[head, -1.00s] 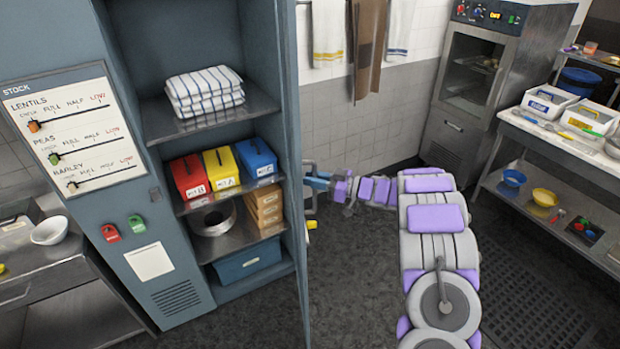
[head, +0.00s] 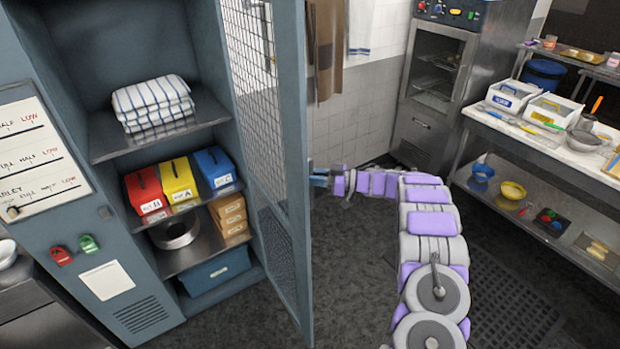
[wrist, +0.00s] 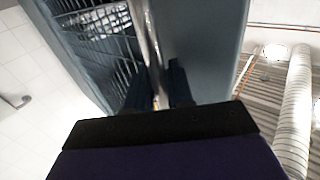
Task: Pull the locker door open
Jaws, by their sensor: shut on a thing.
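The blue-grey locker (head: 120,215) stands open at the left of the head view, with its shelves in sight. Its mesh locker door (head: 298,170) stands swung out on the right side, seen at a slant. My gripper (head: 318,180) is at the free edge of the door, partly hidden behind it. In the wrist view my gripper (wrist: 162,98) has its dark fingers on either side of a shiny metal bar at the door edge, which looks like the handle (wrist: 150,45). It is shut on that bar.
Striped towels (head: 152,102), red, yellow and blue boxes (head: 178,182) and a metal bowl (head: 174,232) sit inside the locker. A steel cabinet (head: 432,85) and a worktop (head: 545,135) stand at the right. The dark floor (head: 350,290) near the door is clear.

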